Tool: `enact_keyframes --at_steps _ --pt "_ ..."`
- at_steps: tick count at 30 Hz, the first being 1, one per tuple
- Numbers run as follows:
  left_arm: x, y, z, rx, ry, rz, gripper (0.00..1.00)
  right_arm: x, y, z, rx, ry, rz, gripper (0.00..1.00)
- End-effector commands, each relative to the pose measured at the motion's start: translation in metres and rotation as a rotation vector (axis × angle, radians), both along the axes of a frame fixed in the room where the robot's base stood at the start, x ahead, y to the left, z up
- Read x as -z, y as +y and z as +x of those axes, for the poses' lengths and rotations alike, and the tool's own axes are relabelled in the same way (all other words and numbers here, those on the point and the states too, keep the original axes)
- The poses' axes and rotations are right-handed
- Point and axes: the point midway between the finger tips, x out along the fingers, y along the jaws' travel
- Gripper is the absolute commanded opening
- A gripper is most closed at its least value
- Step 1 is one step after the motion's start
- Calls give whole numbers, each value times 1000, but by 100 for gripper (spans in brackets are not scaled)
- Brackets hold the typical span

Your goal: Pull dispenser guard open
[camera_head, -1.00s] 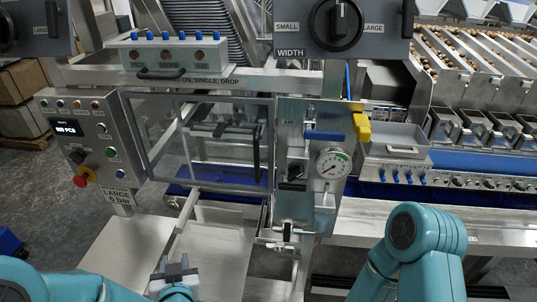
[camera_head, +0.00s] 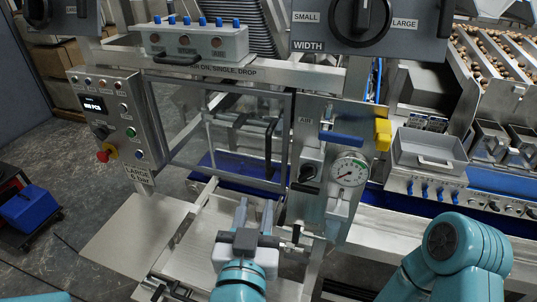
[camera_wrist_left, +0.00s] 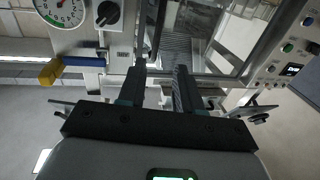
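The dispenser guard (camera_head: 288,125) is a clear panel in a grey metal frame, in the middle of the head view. It looks closed. Its black upright handle (camera_head: 269,148) is near the right edge of the panel. My left gripper (camera_head: 254,205) is below the handle, fingers pointing up toward the guard and apart, with nothing between them. In the left wrist view the two dark fingers (camera_wrist_left: 160,80) are also spread and empty, with machine parts beyond them. My right arm shows at the lower right of the head view; its gripper is out of the picture.
Right of the guard is a metal panel with a pressure gauge (camera_head: 349,169), a black knob and a blue-handled valve (camera_head: 341,138). A control box (camera_head: 117,126) with a red stop button is on the left. A flat metal plate (camera_head: 140,235) lies below left.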

Motion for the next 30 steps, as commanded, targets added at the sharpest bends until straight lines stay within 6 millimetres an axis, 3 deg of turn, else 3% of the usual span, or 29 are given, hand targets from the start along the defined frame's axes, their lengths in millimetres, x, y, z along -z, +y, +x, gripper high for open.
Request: enact_keyframes --at_steps 18,24,30 --pt "-2 -19 134 -4 2 1 34 -43 0 0 0 0 0 0" --pt "-1 -22 154 -3 2 1 34 -49 0 0 1 0 0 0" --pt "1 -22 159 -2 2 1 34 -49 0 0 1 0 0 0"
